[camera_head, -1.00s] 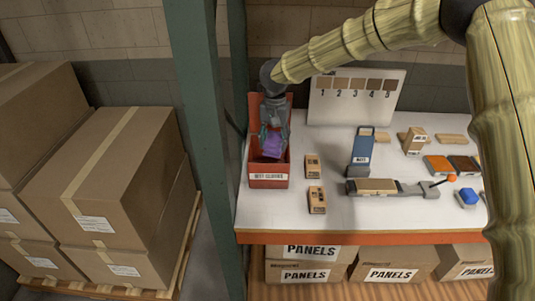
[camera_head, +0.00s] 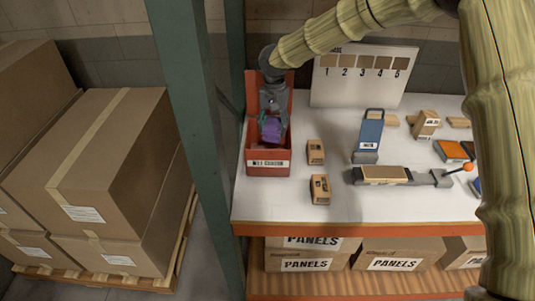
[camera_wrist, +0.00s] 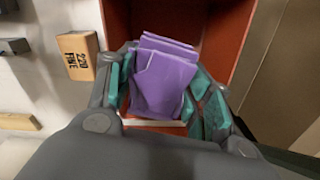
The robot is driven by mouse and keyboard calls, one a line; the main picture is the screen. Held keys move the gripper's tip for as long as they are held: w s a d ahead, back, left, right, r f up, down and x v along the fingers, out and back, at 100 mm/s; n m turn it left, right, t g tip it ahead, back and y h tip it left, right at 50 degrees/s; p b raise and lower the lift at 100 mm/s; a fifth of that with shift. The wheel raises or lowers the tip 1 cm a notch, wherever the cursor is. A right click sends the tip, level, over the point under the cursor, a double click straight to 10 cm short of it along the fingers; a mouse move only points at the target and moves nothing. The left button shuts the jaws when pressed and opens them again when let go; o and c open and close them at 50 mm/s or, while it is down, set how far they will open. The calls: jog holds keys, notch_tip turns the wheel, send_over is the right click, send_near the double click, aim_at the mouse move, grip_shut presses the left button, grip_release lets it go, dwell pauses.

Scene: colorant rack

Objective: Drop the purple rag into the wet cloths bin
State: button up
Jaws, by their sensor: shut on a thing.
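The purple rag (camera_head: 272,129) is held between the fingers of my gripper (camera_head: 272,126), which is shut on it. In the wrist view the folded purple rag (camera_wrist: 163,80) sits between the teal finger pads. The red wet cloths bin (camera_head: 269,168) stands at the left end of the shelf, with a white label on its front. My gripper points down over the bin's opening, with the rag above or just inside it; the exact depth is hard to tell. The red bin wall (camera_wrist: 227,35) shows behind the rag in the wrist view.
Two small tan blocks (camera_head: 316,152) lie right of the bin. A blue tool (camera_head: 369,133), a sanding tool (camera_head: 386,175) and a numbered colour board (camera_head: 362,77) are further right. A green rack post (camera_head: 200,120) stands close left of the bin.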

jog(key=shift+s+d+f, duration=0.1)
jog(key=shift+s+f, duration=0.1)
jog(key=shift+f, duration=0.1)
jog(key=shift+s+r, duration=0.35)
jog(key=shift+s, duration=0.2)
jog(key=shift+w+f, duration=0.25)
jog(key=o, duration=1)
jog(key=shift+w+f, duration=0.15)
jog(key=shift+o, duration=1.1)
jog(key=shift+s+r, duration=0.25)
jog(key=shift+w+f, duration=0.1)
jog(key=shift+w, duration=0.05)
